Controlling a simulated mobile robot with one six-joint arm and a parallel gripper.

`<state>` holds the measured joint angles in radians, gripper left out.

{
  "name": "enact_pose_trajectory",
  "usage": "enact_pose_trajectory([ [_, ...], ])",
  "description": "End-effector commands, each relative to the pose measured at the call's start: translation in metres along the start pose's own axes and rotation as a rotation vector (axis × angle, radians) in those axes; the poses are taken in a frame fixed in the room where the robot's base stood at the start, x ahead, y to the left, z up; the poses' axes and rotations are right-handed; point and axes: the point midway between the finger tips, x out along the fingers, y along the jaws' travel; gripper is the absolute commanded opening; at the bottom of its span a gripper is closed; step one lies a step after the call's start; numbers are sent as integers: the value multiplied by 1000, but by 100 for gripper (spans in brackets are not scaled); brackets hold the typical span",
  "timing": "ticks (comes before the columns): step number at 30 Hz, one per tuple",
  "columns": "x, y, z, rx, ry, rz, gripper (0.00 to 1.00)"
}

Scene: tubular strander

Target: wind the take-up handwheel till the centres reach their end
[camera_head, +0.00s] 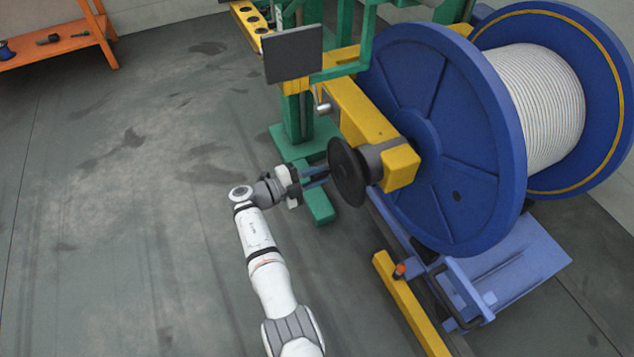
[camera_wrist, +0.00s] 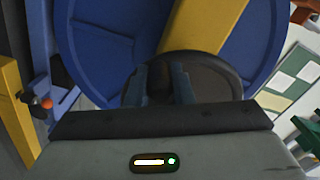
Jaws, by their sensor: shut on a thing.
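The take-up handwheel (camera_head: 346,170) is a dark round disc on the end of a yellow arm (camera_head: 366,118), beside the big blue reel (camera_head: 440,130). My gripper (camera_head: 326,174) reaches it from the left, with its blue-grey fingers at the wheel's face. In the wrist view my gripper (camera_wrist: 163,82) has its two fingers close together in front of the dark handwheel (camera_wrist: 214,80). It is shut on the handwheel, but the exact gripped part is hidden. The reel carries pale wound cable (camera_head: 540,95). The centres cannot be made out.
A green post with a foot (camera_head: 318,205) stands just behind my gripper. A yellow floor rail (camera_head: 410,305) and a blue frame (camera_head: 505,270) lie below the reel. A dark panel (camera_head: 292,54) stands above. An orange bench (camera_head: 60,47) is far left. The floor at left is clear.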

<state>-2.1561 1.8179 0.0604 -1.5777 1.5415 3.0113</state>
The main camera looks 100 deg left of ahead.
Motion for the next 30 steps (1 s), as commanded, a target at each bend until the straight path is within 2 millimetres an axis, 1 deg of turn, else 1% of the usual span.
enact_pose_trajectory([
  [1,9,-1,-2,7,8,1,0],
  [14,8,-4,-2,14,7,0,0],
  [15,8,-4,-2,14,7,0,24],
  [21,5,-3,-2,14,4,0,40],
  [22,5,-3,-1,13,4,0,43],
  [30,0,-3,-1,13,2,0,43],
])
